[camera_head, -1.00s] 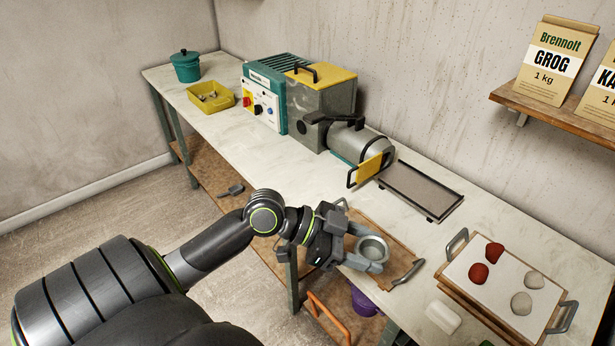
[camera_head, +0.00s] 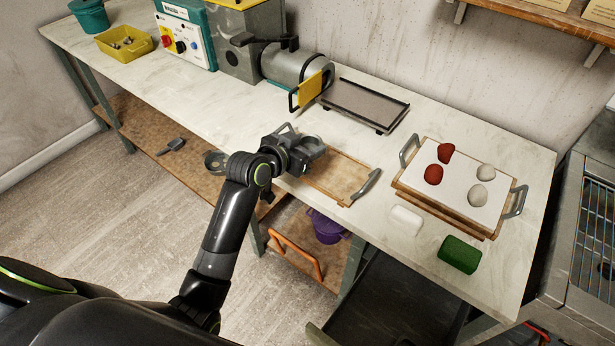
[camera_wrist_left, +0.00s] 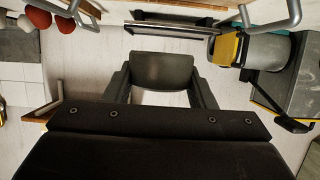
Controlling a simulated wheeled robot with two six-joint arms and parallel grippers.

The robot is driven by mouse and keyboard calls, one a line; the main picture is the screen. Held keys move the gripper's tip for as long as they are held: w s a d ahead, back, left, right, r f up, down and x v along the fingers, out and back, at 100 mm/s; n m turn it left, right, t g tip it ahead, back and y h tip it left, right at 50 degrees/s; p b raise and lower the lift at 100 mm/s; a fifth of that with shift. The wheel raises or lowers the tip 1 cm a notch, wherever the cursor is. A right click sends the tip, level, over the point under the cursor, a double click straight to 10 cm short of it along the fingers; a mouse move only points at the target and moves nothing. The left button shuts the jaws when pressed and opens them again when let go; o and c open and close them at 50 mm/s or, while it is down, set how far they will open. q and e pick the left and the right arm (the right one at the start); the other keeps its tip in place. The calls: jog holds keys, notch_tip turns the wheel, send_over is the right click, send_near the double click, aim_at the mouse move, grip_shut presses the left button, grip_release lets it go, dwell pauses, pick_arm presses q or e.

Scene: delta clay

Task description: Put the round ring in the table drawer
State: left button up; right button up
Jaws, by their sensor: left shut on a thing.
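My left gripper (camera_head: 303,153) is shut on a grey round ring (camera_head: 312,146) and holds it above the table, over the left part of a small wooden tray. In the left wrist view the dark grey ring (camera_wrist_left: 162,70) shows edge-on between the two fingers of the left gripper (camera_wrist_left: 160,85). In the head view the gripper partly hides the ring. A dark, open, box-like shape (camera_head: 385,295) juts out below the table's front edge and appears to be the table drawer; I see nothing in it. My right gripper is not in view.
The wooden tray (camera_head: 345,168) has upright metal handles. To its right are a white block (camera_head: 406,220), a green block (camera_head: 459,254) and a board (camera_head: 470,185) with red and pale lumps. A machine (camera_head: 295,72) and a dark rack (camera_head: 364,105) stand behind.

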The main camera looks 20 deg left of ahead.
aim_at(306, 177)
pick_arm(q)
notch_tip(306, 177, down, 8)
jog(key=shift+r, duration=0.1)
jog(key=shift+s, duration=0.1)
dwell(0.3)
jog(key=o, duration=1.1)
jog(key=shift+f, duration=0.2)
jog(key=shift+c, duration=0.2)
jog(key=shift+s+a+r, duration=0.15)
jog(key=shift+r, duration=0.1)
jog(key=v, duration=1.1)
jog(key=shift+s+b, duration=0.25)
jog(key=shift+b, duration=0.05)
jog(key=shift+a+r, duration=0.1)
jog(key=shift+r, duration=0.05)
